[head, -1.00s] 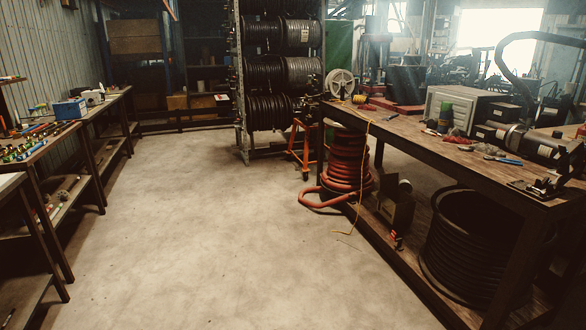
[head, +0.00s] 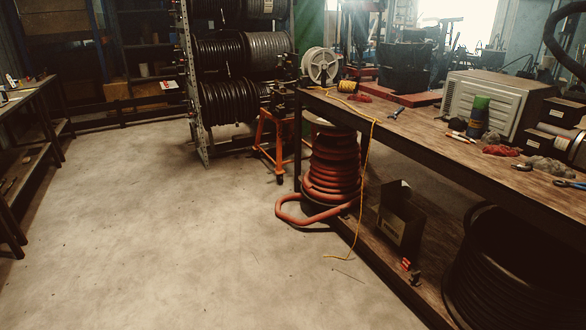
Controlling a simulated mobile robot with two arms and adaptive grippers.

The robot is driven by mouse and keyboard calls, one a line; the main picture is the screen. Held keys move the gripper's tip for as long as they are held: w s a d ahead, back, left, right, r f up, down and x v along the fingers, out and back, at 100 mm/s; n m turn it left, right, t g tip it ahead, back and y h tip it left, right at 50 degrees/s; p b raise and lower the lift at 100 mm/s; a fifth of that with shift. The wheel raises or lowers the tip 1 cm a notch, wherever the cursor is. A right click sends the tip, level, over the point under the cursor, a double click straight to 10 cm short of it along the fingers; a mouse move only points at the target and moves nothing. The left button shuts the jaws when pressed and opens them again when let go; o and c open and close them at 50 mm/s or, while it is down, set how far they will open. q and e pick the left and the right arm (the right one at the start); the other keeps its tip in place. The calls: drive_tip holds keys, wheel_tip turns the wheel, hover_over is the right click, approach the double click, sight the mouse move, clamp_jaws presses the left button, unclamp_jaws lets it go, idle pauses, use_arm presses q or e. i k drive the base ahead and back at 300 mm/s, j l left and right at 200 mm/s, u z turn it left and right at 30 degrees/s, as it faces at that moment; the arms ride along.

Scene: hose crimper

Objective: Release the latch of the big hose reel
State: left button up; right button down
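A tall rack (head: 196,95) with several big reels of black hose stands at the back, left of the workbench. A lower reel (head: 228,101) and the reels above it (head: 217,50) show wound black hose. I cannot make out a latch on the rack at this size. Neither of my grippers is in the head view.
A red stand (head: 272,145) is beside the rack. A bench (head: 35,125) stands at left. Open concrete floor (head: 180,235) lies between.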

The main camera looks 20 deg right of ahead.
sight(416, 273)
drive_tip(key=i+z, duration=0.15)
drive_tip(key=i, duration=0.35)
drive_tip(key=i+j+z, duration=0.2)
drive_tip(key=i, duration=0.25)
drive_tip(key=i+z, duration=0.15)
drive_tip(key=i, duration=0.35)
drive_tip(key=i+j+z, duration=0.2)
drive_tip(key=i, duration=0.3)
drive_tip(key=i+z, duration=0.3)
drive_tip(key=z, duration=0.15)
drive_tip(key=i+j+z, duration=0.1)
drive_tip(key=i+z, duration=0.3)
drive_tip(key=i+j+z, duration=0.15)
drive_tip(key=z, duration=0.3)
drive_tip(key=i+j+z, duration=0.25)
drive_tip(key=z, duration=0.2)
drive_tip(key=i+j+z, duration=0.15)
drive_tip(key=j+z, duration=0.3)
drive_tip(key=i+j+z, duration=0.2)
drive_tip(key=j, duration=0.25)
drive_tip(key=i+j+z, duration=0.2)
drive_tip(key=j, duration=0.3)
drive_tip(key=j+z, duration=0.2)
drive_tip(key=j, duration=0.3)
